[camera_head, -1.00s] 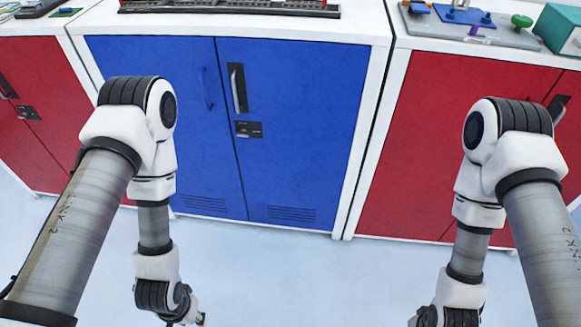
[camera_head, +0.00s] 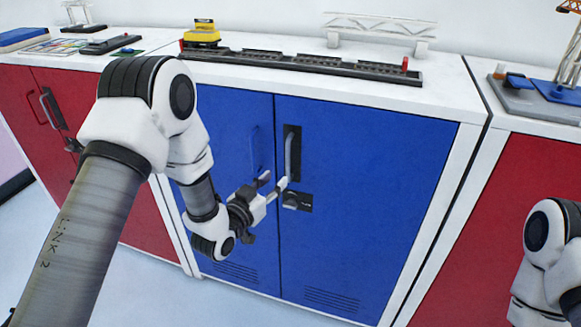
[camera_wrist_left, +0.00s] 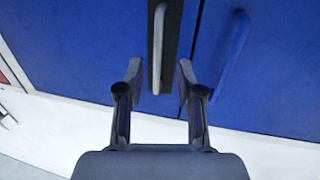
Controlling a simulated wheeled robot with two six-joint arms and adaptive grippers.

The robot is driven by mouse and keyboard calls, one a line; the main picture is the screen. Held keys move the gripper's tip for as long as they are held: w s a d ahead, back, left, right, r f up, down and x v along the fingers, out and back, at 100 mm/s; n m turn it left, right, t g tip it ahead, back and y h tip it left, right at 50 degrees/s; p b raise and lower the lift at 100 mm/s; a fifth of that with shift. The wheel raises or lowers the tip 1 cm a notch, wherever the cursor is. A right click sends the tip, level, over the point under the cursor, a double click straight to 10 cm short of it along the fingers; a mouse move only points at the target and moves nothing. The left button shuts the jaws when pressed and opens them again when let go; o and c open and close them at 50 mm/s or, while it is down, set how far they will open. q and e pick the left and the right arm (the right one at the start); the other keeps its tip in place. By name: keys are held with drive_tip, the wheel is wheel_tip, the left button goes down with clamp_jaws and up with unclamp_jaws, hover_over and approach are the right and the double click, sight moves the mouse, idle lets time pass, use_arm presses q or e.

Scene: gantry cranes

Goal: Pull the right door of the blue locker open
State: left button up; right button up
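The blue locker's right door (camera_head: 365,195) looks closed. Its silver bar handle (camera_head: 289,155) stands upright on a black plate near the seam, with a dark lock plate (camera_head: 304,202) below it. My left gripper (camera_head: 275,181) is in front of the locker near the handle's lower end. In the left wrist view the handle (camera_wrist_left: 158,48) lies between the two open fingers (camera_wrist_left: 159,72), with a gap on each side. The left door (camera_head: 225,130) has a blue handle (camera_head: 256,150) and is partly covered by my left arm. My right gripper is out of view.
Red lockers (camera_head: 500,215) stand on both sides of the blue one. A black rail base (camera_head: 300,66), a yellow model part (camera_head: 202,34) and a white truss (camera_head: 380,27) are on the white top. The floor (camera_head: 150,285) in front is clear.

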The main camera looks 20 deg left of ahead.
sight(287, 161)
use_arm(q)
drive_tip(key=r, duration=0.2)
drive_tip(key=w+d+r, duration=0.1)
drive_tip(key=shift+t+p, duration=0.3)
drive_tip(key=shift+t, duration=0.1)
drive_tip(key=x, duration=0.6)
drive_tip(key=shift+w+a+f, duration=0.1)
drive_tip(key=shift+a+f, duration=0.1)
drive_tip(key=shift+f, duration=0.05)
clamp_jaws()
